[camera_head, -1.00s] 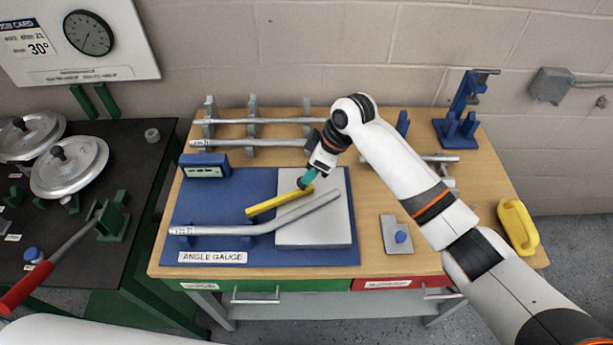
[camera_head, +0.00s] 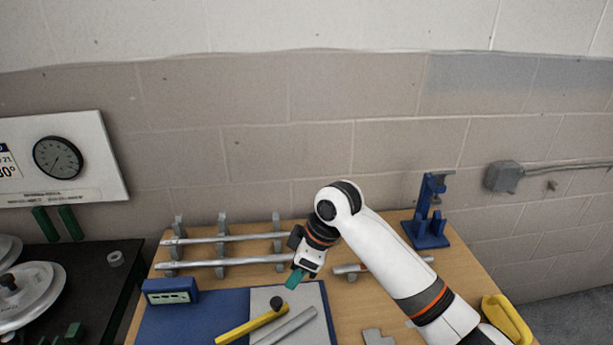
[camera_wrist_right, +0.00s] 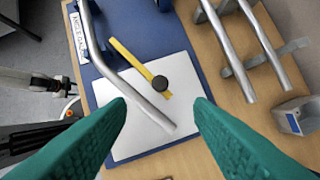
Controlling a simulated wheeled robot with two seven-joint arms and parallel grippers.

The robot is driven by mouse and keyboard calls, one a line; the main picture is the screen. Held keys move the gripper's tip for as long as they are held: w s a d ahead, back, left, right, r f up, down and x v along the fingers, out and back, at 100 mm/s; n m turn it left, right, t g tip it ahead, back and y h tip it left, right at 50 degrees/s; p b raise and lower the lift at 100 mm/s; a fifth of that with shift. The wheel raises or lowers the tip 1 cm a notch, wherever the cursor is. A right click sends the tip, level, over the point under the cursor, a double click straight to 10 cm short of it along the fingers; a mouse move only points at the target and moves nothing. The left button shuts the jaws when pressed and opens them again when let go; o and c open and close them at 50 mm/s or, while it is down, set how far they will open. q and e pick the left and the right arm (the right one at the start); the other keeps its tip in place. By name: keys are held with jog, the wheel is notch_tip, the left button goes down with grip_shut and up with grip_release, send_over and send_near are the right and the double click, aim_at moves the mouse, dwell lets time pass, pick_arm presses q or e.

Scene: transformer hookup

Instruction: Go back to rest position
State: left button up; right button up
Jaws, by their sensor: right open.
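My right gripper (camera_head: 294,279) hangs above the board, its green fingers pointing down. In the right wrist view its two fingers (camera_wrist_right: 160,112) stand wide apart with nothing held between them. Below it, the yellow bar (camera_head: 250,326) with a black knob (camera_head: 277,302) lies across the white plate (camera_head: 262,297). The knob (camera_wrist_right: 160,83) is clear of the fingers in the wrist view. A bent grey pipe (camera_wrist_right: 100,52) lies beside the yellow bar (camera_wrist_right: 130,58). My left gripper does not show in the head view.
Straight pipes (camera_head: 230,238) rest on grey stands behind the blue board (camera_head: 200,318). A blue clamp stand (camera_head: 430,220) is at the table's back right, a yellow handle (camera_head: 507,318) at its right edge. A dark table (camera_head: 90,265) stands at left.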

jog(key=s+d+f+m, duration=0.2)
jog(key=s+f, duration=0.2)
jog(key=s+d+f+m+t, duration=0.1)
jog(key=s+d+f+m, duration=0.1)
jog(key=s+d+f, duration=0.1)
jog(key=s+d+f+m, duration=0.2)
jog(key=s+f, duration=0.3)
jog(key=s, duration=0.1)
jog(key=shift+d+f+m+t, duration=0.25)
jog(key=shift+f+m+t, duration=0.05)
jog(key=shift+t, duration=0.1)
jog(key=s+d+f+m+t+h, duration=0.15)
jog(key=s+d+m+h, duration=0.4)
jog(key=s+d, duration=1.05)
notch_tip(320, 180, down, 28)
jog(key=s+m+g+y+b, duration=0.1)
jog(key=s+m+g, duration=0.1)
jog(key=s+d+f+g+b, duration=0.1)
jog(key=s+d+f, duration=0.2)
jog(key=s+f, duration=1.3)
jog(key=shift+f+n, duration=0.35)
jog(key=shift+f, duration=0.3)
